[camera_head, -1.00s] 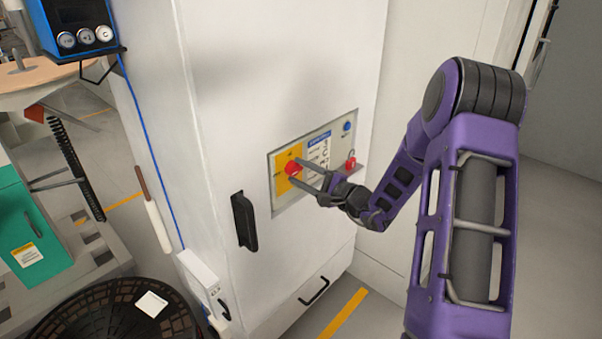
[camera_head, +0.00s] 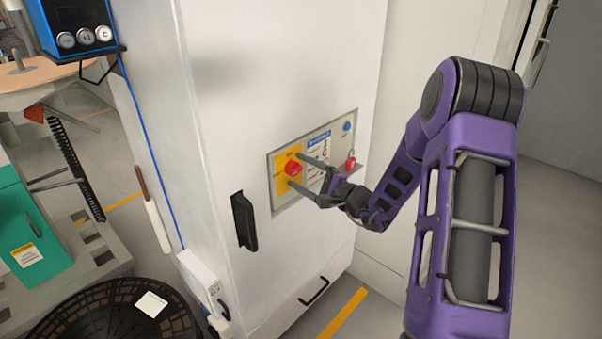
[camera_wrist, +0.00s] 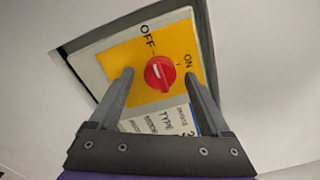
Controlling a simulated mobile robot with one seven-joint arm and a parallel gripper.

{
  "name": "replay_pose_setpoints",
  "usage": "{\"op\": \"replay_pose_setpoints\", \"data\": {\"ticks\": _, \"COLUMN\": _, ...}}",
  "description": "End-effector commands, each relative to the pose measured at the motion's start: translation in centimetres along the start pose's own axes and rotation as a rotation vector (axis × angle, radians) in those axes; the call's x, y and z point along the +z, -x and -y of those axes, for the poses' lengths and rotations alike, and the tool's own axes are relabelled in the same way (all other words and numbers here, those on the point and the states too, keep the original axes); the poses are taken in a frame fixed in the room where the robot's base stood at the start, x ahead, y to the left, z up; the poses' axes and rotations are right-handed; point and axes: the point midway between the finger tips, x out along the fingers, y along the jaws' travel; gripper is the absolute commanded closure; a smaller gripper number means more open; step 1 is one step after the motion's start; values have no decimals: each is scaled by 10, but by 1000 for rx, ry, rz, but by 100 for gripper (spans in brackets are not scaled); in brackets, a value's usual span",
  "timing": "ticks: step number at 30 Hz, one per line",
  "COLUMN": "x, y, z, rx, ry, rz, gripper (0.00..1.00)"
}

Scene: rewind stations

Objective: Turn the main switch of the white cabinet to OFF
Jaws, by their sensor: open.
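The white cabinet (camera_head: 285,75) fills the middle of the head view. Its red main switch (camera_head: 293,168) sits on a yellow plate (camera_head: 281,183) and also shows in the wrist view (camera_wrist: 160,74). There, OFF is printed at the upper left of the knob and ON at the upper right. The white mark on the knob appears to point up toward the OFF side. My gripper (camera_head: 295,169) is open, with one finger on each side of the knob; in the wrist view (camera_wrist: 159,75) gaps show between both fingers and the knob.
A red padlock-like part (camera_head: 350,163) and a blue button (camera_head: 347,126) are right of the switch. A black door handle (camera_head: 244,221) stands out to its left. A dark round basket (camera_head: 110,310) is at the lower left.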

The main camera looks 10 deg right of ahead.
Motion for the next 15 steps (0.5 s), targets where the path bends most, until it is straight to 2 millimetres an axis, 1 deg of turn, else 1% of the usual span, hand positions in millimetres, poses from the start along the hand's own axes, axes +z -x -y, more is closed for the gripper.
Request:
{"op": "replay_pose_setpoints", "data": {"ticks": 5, "x": 0, "y": 3, "z": 0, "rx": 0, "ry": 0, "rz": 0, "gripper": 19}}
{"op": "replay_pose_setpoints", "data": {"ticks": 8, "x": 0, "y": 14, "z": 1, "rx": -1, "ry": -1, "rz": -1, "gripper": 19}}
{"op": "replay_pose_setpoints", "data": {"ticks": 11, "x": -1, "y": 32, "z": 1, "rx": -1, "ry": -2, "rz": -4, "gripper": 19}}
{"op": "replay_pose_setpoints", "data": {"ticks": 15, "x": -1, "y": 67, "z": 1, "rx": -1, "ry": 0, "rz": -6, "gripper": 19}}
